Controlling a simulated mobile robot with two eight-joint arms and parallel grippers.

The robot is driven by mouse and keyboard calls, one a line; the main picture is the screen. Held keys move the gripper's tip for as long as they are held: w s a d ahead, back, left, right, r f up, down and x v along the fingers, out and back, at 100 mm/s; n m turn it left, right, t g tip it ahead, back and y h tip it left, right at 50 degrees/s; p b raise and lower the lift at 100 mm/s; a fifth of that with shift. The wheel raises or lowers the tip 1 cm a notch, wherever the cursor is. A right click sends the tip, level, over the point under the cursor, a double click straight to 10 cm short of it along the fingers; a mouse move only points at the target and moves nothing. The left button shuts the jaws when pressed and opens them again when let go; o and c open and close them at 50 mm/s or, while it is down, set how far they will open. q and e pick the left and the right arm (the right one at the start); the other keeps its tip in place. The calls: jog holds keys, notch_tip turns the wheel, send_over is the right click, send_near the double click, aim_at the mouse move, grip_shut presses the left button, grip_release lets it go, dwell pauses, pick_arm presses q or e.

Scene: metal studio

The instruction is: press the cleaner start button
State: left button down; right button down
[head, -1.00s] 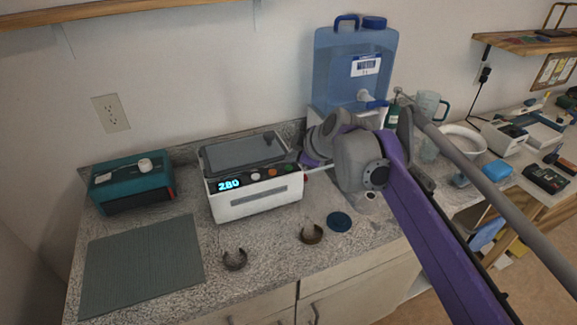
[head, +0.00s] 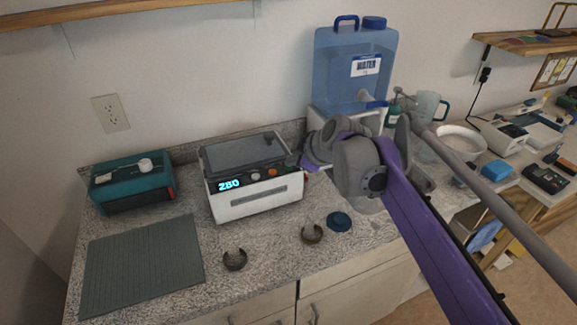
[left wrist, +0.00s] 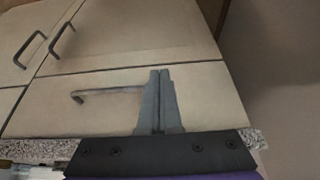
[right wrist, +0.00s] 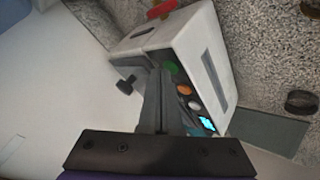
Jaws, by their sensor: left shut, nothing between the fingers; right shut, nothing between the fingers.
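The cleaner is a white box (head: 255,205) with a dark lid and a lit display (head: 229,185) on its sloped front panel. It also shows in the right wrist view (right wrist: 208,48). Its panel carries a green button (right wrist: 171,67), an orange button (right wrist: 184,89) and a pale button (right wrist: 194,106). No label tells which one is start. My right gripper (right wrist: 160,70) is shut and empty, its tips close beside the green button; I cannot tell if they touch. In the head view its fingertips are hidden. My left gripper (left wrist: 160,72) is shut and empty, before the cabinet fronts.
A teal box (head: 132,188) and a ribbed mat (head: 143,268) lie left of the cleaner. Two dark open rings (head: 234,260) (head: 312,234) and a blue disc (head: 339,222) lie in front. A blue water jug (head: 345,75) stands behind my right arm.

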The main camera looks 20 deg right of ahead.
jog(key=shift+r+p, duration=0.55)
jog(key=shift+p, duration=0.2)
jog(key=shift+r+p, duration=0.5)
jog(key=shift+r, duration=0.05)
notch_tip(320, 180, up, 5)
jog(key=p, duration=0.4)
dwell(0.5)
